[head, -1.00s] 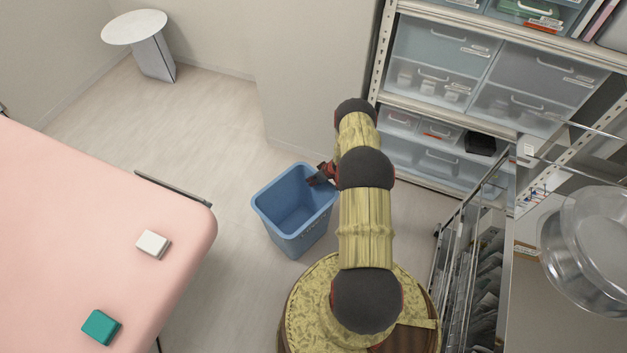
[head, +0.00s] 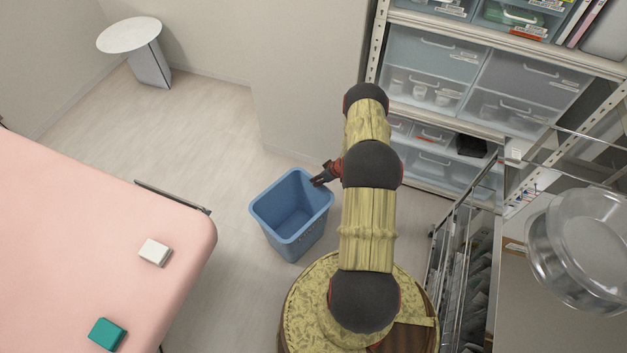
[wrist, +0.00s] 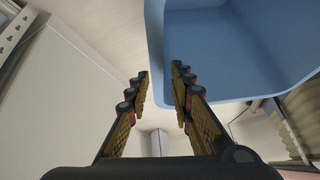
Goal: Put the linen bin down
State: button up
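The blue linen bin (head: 290,240) is upright and looks empty. It appears to stand on the floor between the pink bed and my arm. My gripper (head: 317,181) is at the bin's far right rim corner in the head view. In the wrist view, my gripper's two fingers (wrist: 160,78) are apart with a clear gap between them. The bin (wrist: 235,50) fills the upper right there, with its rim edge just beyond the fingertips. I cannot tell whether a finger still touches the rim.
A pink bed (head: 90,240) with a white block (head: 154,252) and a green block (head: 107,334) is on the left. Drawer shelving (head: 440,75) and a wire rack (head: 465,240) stand on the right. A small round table (head: 130,35) is far back. Floor left of the bin is clear.

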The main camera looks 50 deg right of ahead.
jog(key=shift+v, duration=0.95)
jog(key=w+d+r+h, duration=0.1)
jog(key=w+r, duration=0.3)
jog(key=r, duration=0.5)
jog(key=w+d+r+h, duration=0.1)
jog(key=w+r+h, duration=0.15)
jog(key=r, duration=0.65)
jog(key=w+r, duration=0.4)
jog(key=r, duration=0.4)
jog(key=a+r+h, duration=0.1)
jog(key=a+r, duration=0.4)
jog(key=r, duration=0.7)
jog(key=a+r+h, duration=0.1)
jog(key=a+r, duration=0.4)
jog(key=r, duration=0.6)
jog(key=s+a+r+m, duration=0.1)
jog(key=s+a+r, duration=1)
jog(key=a+r, duration=0.35)
jog(key=s+a+r+n+y, duration=0.1)
jog(key=s+a+y, duration=0.3)
jog(key=s+a, duration=1.4)
jog(key=shift+s+r, duration=0.5)
jog(key=shift+s, duration=0.4)
